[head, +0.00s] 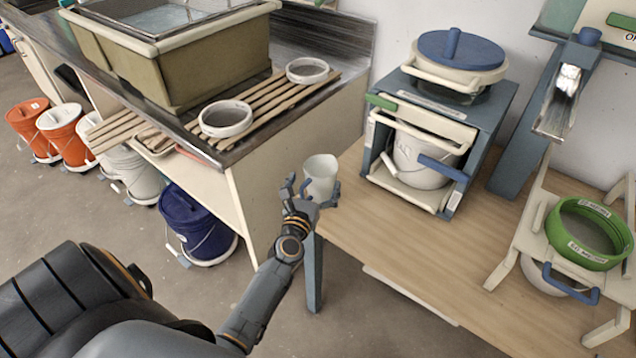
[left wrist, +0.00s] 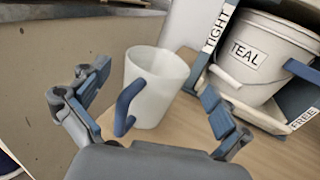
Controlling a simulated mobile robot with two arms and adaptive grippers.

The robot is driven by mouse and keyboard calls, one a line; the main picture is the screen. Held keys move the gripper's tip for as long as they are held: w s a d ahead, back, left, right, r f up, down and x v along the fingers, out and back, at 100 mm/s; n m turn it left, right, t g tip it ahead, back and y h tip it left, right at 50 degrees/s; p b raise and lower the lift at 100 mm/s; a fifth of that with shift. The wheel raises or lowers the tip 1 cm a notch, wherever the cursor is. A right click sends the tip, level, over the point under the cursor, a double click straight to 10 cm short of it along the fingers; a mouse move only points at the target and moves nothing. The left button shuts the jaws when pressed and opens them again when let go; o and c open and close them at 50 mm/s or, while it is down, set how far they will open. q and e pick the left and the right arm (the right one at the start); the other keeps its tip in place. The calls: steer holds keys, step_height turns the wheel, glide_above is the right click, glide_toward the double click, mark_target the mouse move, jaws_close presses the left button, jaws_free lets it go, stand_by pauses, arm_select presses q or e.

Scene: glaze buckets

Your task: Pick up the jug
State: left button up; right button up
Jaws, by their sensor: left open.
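A white jug (head: 320,176) with a blue handle stands upright at the left end of the wooden table. In the left wrist view the jug (left wrist: 152,90) sits between my spread fingers, its blue handle toward the palm. My left gripper (head: 308,190) is open, with its fingers on either side of the jug. It also shows open in the left wrist view (left wrist: 150,105). I cannot tell whether any finger touches the jug. My right gripper is not in view.
Right of the jug, a blue-framed press (head: 440,140) holds a white bucket labelled TEAL (left wrist: 262,60). A green ring (head: 590,262) sits farther right. The sink counter (head: 230,150) stands close on the left. The table front (head: 440,270) is bare.

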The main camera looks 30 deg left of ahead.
mark_target(320, 170)
arm_select(q)
steer(key=shift+w+a, duration=0.2)
steer(key=shift+w, duration=0.25)
steer(key=x, duration=0.4)
steer(key=shift+f, duration=0.2)
steer(key=shift+c, duration=0.2)
steer(key=c, duration=1.4)
